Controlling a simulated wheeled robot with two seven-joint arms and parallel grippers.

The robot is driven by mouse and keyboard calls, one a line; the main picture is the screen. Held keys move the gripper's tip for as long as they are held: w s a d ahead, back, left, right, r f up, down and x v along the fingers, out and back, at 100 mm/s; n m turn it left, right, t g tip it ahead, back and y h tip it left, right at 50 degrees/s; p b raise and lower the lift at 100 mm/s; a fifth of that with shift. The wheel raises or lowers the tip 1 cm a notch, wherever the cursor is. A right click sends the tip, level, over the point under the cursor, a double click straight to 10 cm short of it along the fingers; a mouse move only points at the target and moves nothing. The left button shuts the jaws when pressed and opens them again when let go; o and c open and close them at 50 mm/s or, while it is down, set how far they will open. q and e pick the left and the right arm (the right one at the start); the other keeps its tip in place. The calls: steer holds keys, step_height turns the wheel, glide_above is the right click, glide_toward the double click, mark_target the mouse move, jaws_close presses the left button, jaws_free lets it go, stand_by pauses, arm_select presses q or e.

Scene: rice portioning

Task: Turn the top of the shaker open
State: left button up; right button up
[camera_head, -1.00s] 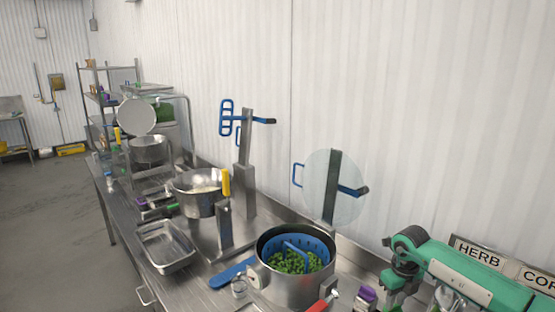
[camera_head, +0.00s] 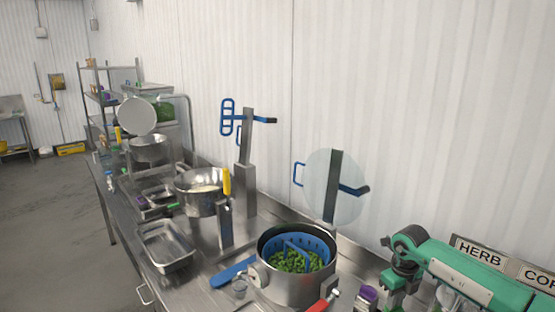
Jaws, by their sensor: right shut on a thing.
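My right gripper (camera_head: 398,284) hangs below the green arm at the lower right. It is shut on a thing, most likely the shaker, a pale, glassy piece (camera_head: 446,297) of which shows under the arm. The arm and the picture's lower edge hide most of it, so I cannot make out its top. A purple-capped container (camera_head: 366,293) stands just left of the gripper. My left gripper is not in view.
A steel pot (camera_head: 283,288) with a blue strainer of green pieces stands left of the gripper. A red handle (camera_head: 322,304) sticks out near its base. Labelled signs (camera_head: 480,253) are behind the arm.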

steer(key=n+b, duration=0.1)
steer(key=f+n, duration=0.1)
steer(key=n+b, duration=0.1)
steer(key=shift+s+d+f+n+b, duration=0.2)
steer(key=shift+d+n+b, duration=0.1)
steer(key=shift+n, duration=0.1)
steer(key=shift+r+n+b, duration=0.15)
steer(key=shift+n+b, duration=0.15)
steer(key=shift+n, duration=0.4)
steer(key=shift+c, duration=0.5)
steer(key=o, duration=0.6)
steer(key=shift+c, duration=0.2)
steer(key=shift+o, duration=0.2)
steer(key=shift+w+r+p, duration=0.15)
steer(key=shift+r+p, duration=0.25)
steer(key=shift+r, duration=0.15)
step_height(320, 180, up, 7)
steer(key=p, duration=0.3)
steer(key=shift+w, duration=0.2)
